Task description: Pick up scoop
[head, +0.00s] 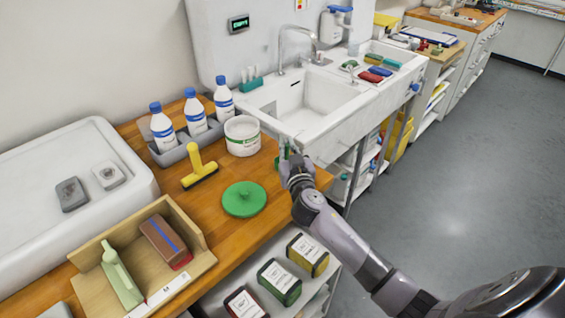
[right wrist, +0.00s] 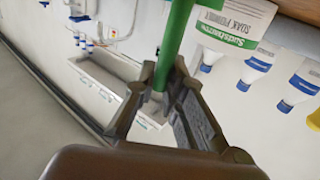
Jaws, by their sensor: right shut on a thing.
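My right gripper (head: 291,163) is at the front edge of the wooden counter, in front of the sink and right of the white tub. It is shut on the green scoop (head: 284,150), whose thin upper part shows just above the fingers. In the right wrist view the scoop's straight green handle (right wrist: 175,40) runs up from between the fingers (right wrist: 163,88) and out of the picture. The scoop's bowl cannot be made out in either view. My left gripper is not in view.
The open soak powder tub (head: 242,136) stands left of the gripper, its green lid (head: 244,199) flat on the counter. A yellow squeegee (head: 200,168) and a grey tray (head: 168,157) of blue-capped bottles are further left. The sink (head: 300,104) lies behind; a brush box (head: 190,230) stands front left.

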